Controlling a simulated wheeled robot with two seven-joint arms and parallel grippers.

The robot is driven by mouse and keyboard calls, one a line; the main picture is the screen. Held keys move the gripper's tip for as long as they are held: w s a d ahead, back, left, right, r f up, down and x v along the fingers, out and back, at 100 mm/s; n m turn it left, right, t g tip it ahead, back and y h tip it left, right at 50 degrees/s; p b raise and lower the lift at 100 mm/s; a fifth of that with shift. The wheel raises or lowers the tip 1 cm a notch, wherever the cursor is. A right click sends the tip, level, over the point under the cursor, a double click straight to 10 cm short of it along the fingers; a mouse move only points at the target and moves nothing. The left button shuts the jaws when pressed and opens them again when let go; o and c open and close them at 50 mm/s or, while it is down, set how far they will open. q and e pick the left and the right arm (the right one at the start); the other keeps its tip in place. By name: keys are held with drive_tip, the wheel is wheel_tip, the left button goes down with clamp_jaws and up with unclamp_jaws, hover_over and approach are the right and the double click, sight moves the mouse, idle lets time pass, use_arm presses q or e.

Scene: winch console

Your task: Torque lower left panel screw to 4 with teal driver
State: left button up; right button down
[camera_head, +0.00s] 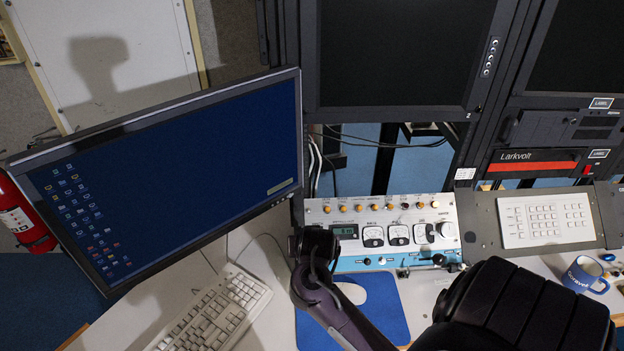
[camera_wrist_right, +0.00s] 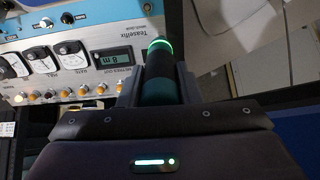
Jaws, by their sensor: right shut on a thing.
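The teal driver (camera_wrist_right: 160,92) is held between the fingers of my right gripper (camera_wrist_right: 159,80) in the right wrist view. Its dark front end carries a glowing green ring near the console panel (camera_wrist_right: 108,22). The driver's tip and the lower left panel screw cannot be made out, so contact is not shown. In the head view my right gripper (camera_head: 312,242) is a dark shape at the left end of the panel (camera_head: 350,219), and the driver is hidden there. My left gripper is not in view.
A monitor (camera_head: 170,170) stands close on the left, with a keyboard (camera_head: 215,310) below it. A blue mat (camera_head: 395,318) with a mouse (camera_head: 352,293) lies under my arm. A keypad (camera_head: 545,220) and a blue mug (camera_head: 585,275) are at the right.

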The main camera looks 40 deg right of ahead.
drive_tip(key=shift+w+d+f, duration=0.1)
drive_tip(key=shift+w+f, duration=0.1)
drive_tip(key=shift+f, duration=0.1)
drive_tip(key=shift+f+p, duration=0.1)
drive_tip(key=shift+p, duration=0.4)
idle(0.8)
drive_tip(key=shift+d+p, duration=0.1)
drive_tip(key=shift+p, duration=0.55)
idle(0.3)
